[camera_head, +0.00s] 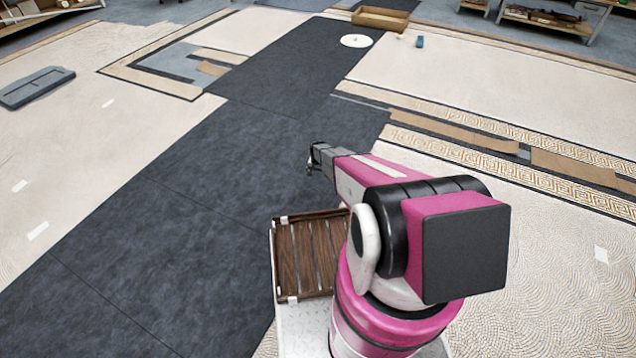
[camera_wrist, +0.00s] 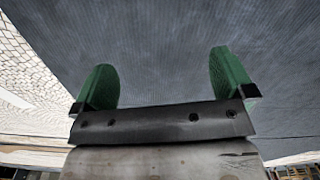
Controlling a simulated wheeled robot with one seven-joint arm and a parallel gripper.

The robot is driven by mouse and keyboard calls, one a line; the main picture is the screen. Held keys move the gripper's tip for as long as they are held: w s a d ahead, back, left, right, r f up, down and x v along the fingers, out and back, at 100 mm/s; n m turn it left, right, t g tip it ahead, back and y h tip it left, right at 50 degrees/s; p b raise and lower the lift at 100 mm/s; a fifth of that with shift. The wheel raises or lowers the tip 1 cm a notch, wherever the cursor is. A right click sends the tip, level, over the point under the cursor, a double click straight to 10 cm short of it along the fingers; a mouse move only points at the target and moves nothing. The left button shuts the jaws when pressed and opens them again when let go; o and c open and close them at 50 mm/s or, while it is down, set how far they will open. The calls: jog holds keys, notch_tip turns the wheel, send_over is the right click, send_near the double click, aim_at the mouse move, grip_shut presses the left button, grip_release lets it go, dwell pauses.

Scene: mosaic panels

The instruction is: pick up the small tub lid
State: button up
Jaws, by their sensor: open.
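A flat white round disc (camera_head: 356,41), which looks like a tub lid, lies far off on the dark carpet strip, near a cardboard box. It is small in the picture, so I cannot be sure it is the lid. My gripper (camera_head: 310,165) is held out over the dark strip, well short of the disc. In the wrist view its two green fingers (camera_wrist: 164,72) stand wide apart with nothing between them. The disc does not show in the wrist view.
A shallow cardboard box (camera_head: 381,19) and a small blue object (camera_head: 420,42) are near the disc. A grey slab (camera_head: 36,88) lies far left. A slatted wooden tray (camera_head: 308,257) sits beside my arm. The dark strip (camera_head: 200,200) is clear.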

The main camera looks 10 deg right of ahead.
aim_at(318, 182)
jog(key=shift+d+f, duration=0.1)
jog(key=shift+f, duration=2.6)
grip_shut()
grip_release()
jog(key=shift+r, duration=0.15)
